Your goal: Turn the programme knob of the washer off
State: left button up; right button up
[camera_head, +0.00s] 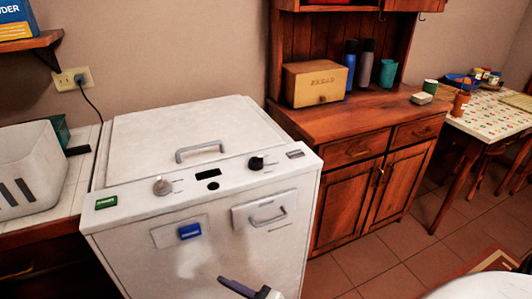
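The white washer (130,240) stands at the left centre with its lid closed. A silver-grey round knob (162,186) is on the left of its top front panel, and a black knob (256,162) is on the right. A small dark display (208,174) lies between them. I cannot tell which knob is the programme knob or read its setting. Part of a gripper, seemingly my right (245,289), shows at the bottom edge, in front of the washer and below both knobs, touching neither. Most of it is cut off, so its opening is unclear. My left gripper is not visible.
A grey basket (30,172) sits on the counter left of the washer. A wooden hutch (345,121) with a bread box (315,83) and bottles stands to the right. A lid handle (200,151) rises behind the knobs. The space above the panel is clear.

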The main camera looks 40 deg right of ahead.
jog(key=w+a+r+n+t+y, duration=0.35)
jog(key=w+r, duration=0.25)
jog(key=r, duration=0.4)
jog(key=a+r+n+g+y+b, duration=0.1)
jog(key=a+r+n+g+y, duration=0.1)
jog(key=a+r+n+y, duration=0.4)
jog(key=a+r+n+g+y, duration=0.1)
jog(key=r+n+g+y, duration=0.15)
jog(key=r+n, duration=0.35)
notch_tip(320, 180, up, 4)
jog(key=s+a+n+g+y, duration=0.1)
jog(key=a+n+g+y, duration=0.2)
jog(key=n+g+y, duration=0.15)
jog(key=n+g+h+b, duration=0.4)
jog(key=n+h, duration=0.2)
jog(key=h, duration=1.7)
send_near(256, 158)
jog(key=shift+y, duration=0.25)
jog(key=x, duration=0.7)
jog(key=shift+d+f, duration=0.1)
jog(key=shift+d, duration=0.2)
jog(key=shift+x, duration=0.75)
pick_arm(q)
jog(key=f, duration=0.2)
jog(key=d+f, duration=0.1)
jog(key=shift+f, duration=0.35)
